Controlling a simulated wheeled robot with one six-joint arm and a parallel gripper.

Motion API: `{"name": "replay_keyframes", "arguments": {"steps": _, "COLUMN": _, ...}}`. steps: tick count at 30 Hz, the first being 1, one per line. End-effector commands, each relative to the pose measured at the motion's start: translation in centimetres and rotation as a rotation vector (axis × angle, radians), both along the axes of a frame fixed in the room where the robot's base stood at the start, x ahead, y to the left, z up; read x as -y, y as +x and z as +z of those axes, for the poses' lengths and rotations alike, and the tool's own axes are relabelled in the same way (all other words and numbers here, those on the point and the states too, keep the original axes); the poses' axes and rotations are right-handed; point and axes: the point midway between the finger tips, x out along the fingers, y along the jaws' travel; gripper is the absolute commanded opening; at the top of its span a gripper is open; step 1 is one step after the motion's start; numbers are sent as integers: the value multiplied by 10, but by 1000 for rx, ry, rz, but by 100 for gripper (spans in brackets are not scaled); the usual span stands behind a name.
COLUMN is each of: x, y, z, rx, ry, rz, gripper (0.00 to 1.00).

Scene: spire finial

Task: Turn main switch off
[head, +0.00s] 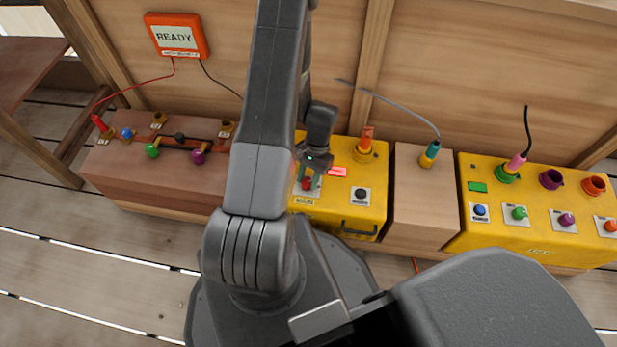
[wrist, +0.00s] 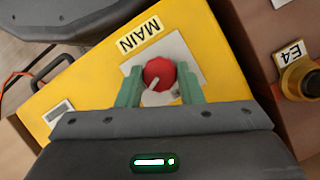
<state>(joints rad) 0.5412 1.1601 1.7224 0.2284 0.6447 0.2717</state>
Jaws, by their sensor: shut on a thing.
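The main switch (wrist: 158,72) is a red round knob with a pale pointer, on a white plate beside a label reading MAIN in the wrist view. It sits on top of a yellow box (head: 340,218), which is in the middle of the head view. In the head view the red knob (head: 307,184) shows just below my gripper. My gripper (wrist: 160,85) has its two green fingers on either side of the knob and is shut on it.
A dark knob (head: 360,194) and an orange lever (head: 367,140) are on the same yellow box. A wooden block (head: 422,205) and another yellow box (head: 530,237) with several coloured knobs stand right. A brown box (head: 125,180) stands left. A READY display (head: 176,37) hangs on the wall.

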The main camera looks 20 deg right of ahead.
Motion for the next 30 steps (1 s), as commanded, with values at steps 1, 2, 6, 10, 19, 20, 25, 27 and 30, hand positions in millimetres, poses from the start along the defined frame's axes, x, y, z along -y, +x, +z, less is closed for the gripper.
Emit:
{"name": "replay_keyframes", "arguments": {"steps": 1, "x": -1, "y": 0, "z": 0, "rx": -1, "ry": 0, "rz": 48, "gripper": 11}}
{"name": "replay_keyframes", "arguments": {"steps": 2, "x": -1, "y": 1, "z": 0, "rx": -1, "ry": 0, "rz": 76, "gripper": 11}}
{"name": "replay_keyframes", "arguments": {"steps": 6, "x": -2, "y": 1, "z": 0, "rx": -1, "ry": 0, "rz": 210, "gripper": 11}}
{"name": "replay_keyframes", "arguments": {"steps": 10, "x": -2, "y": 1, "z": 0, "rx": -1, "ry": 0, "rz": 333, "gripper": 11}}
{"name": "replay_keyframes", "arguments": {"steps": 19, "x": -4, "y": 2, "z": 0, "rx": 0, "ry": 0, "rz": 619, "gripper": 11}}
{"name": "replay_keyframes", "arguments": {"steps": 20, "x": -4, "y": 2, "z": 0, "rx": 0, "ry": -1, "rz": 647, "gripper": 11}}
{"name": "replay_keyframes", "arguments": {"steps": 25, "x": -5, "y": 2, "z": -1, "rx": 0, "ry": -1, "rz": 801, "gripper": 10}}
{"name": "replay_keyframes", "arguments": {"steps": 27, "x": -5, "y": 2, "z": -1, "rx": 1, "ry": 0, "rz": 861, "gripper": 10}}
{"name": "replay_keyframes", "arguments": {"steps": 30, "x": -6, "y": 2, "z": -1, "rx": 2, "ry": -1, "rz": 934, "gripper": 10}}
